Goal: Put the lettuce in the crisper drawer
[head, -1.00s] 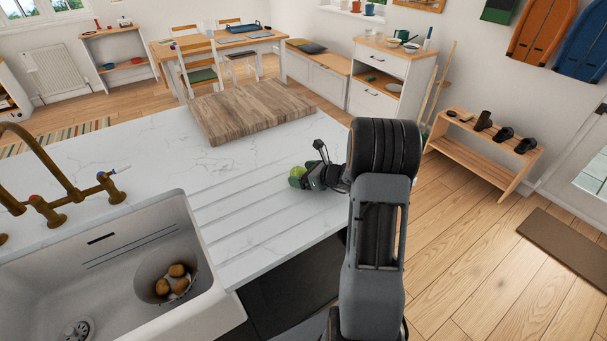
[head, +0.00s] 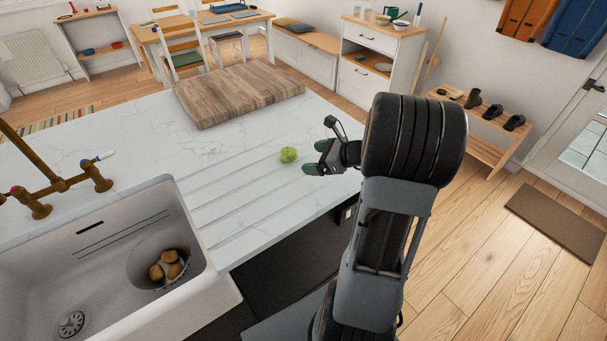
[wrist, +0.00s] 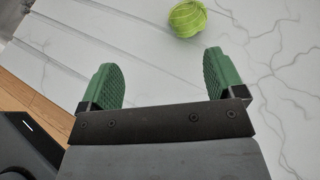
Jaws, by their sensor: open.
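The lettuce (head: 288,155) is a small round green head on the white marble worktop, on the grooved drainer area right of the sink. It also shows in the wrist view (wrist: 187,18), at the top edge, beyond my fingertips. My gripper (head: 316,158) is just right of the lettuce, open and empty, with a clear gap to it. Its two green ribbed finger pads stand wide apart in the wrist view (wrist: 163,72). No crisper drawer shows in any view.
A wooden chopping board (head: 240,93) lies on the worktop behind the lettuce. A white sink (head: 110,265) with a brass tap (head: 60,184) is at the left and holds a bowl of potatoes (head: 168,266). Open wooden floor (head: 480,260) lies at the right.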

